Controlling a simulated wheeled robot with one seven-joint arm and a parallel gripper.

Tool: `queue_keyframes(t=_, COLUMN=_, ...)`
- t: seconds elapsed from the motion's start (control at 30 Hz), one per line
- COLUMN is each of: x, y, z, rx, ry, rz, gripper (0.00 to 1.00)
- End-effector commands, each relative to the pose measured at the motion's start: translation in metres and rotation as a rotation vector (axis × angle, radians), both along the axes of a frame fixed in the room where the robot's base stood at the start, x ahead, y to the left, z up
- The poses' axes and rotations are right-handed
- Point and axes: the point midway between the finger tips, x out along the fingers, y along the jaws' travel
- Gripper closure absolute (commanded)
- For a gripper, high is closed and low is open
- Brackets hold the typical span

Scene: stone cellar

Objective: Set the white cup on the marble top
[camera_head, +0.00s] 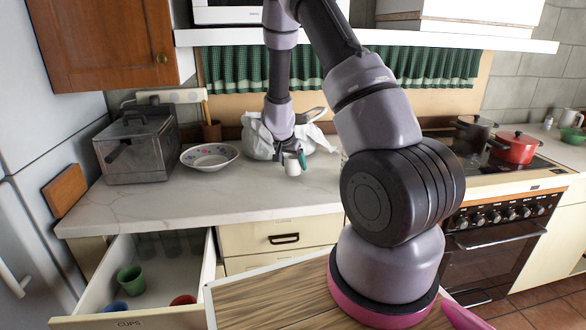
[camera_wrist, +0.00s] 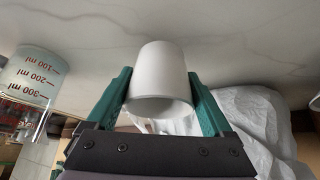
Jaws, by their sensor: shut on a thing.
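The white cup (camera_head: 293,168) is held by my gripper (camera_head: 290,155) over the middle of the marble top (camera_head: 190,200), near the white bag. In the wrist view the cup (camera_wrist: 160,80) sits between the two green fingers of my gripper (camera_wrist: 160,95), which press on its sides. The marble surface (camera_wrist: 225,25) is close to the cup there. I cannot tell whether the cup's base touches the marble.
A white bag (camera_head: 257,137) lies behind the cup. A patterned bowl (camera_head: 209,157) and a metal box (camera_head: 138,150) stand to the left. An open drawer (camera_head: 125,323) holds several cups. A measuring beaker (camera_wrist: 32,75) shows in the wrist view. The front left marble is clear.

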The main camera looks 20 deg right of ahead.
Motion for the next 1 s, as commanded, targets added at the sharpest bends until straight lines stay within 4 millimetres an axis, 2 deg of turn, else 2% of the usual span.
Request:
queue_keyframes(t=0.17, x=0.000, y=0.000, z=-0.017, rx=0.000, ry=0.000, rz=0.001, gripper=0.78)
queue_keyframes(t=0.57, x=0.000, y=0.000, z=-0.021, rx=0.000, ry=-0.001, rz=0.001, gripper=0.78)
queue_keyframes(t=0.6, x=0.000, y=0.000, z=-0.020, rx=0.000, ry=-0.001, rz=0.000, gripper=0.00)
queue_keyframes(t=0.87, x=0.000, y=0.000, z=-0.019, rx=0.000, ry=-0.002, rz=0.000, gripper=0.00)
queue_keyframes(t=1.0, x=-0.002, y=0.003, z=-0.009, rx=0.002, ry=-0.004, rz=-0.001, gripper=0.00)
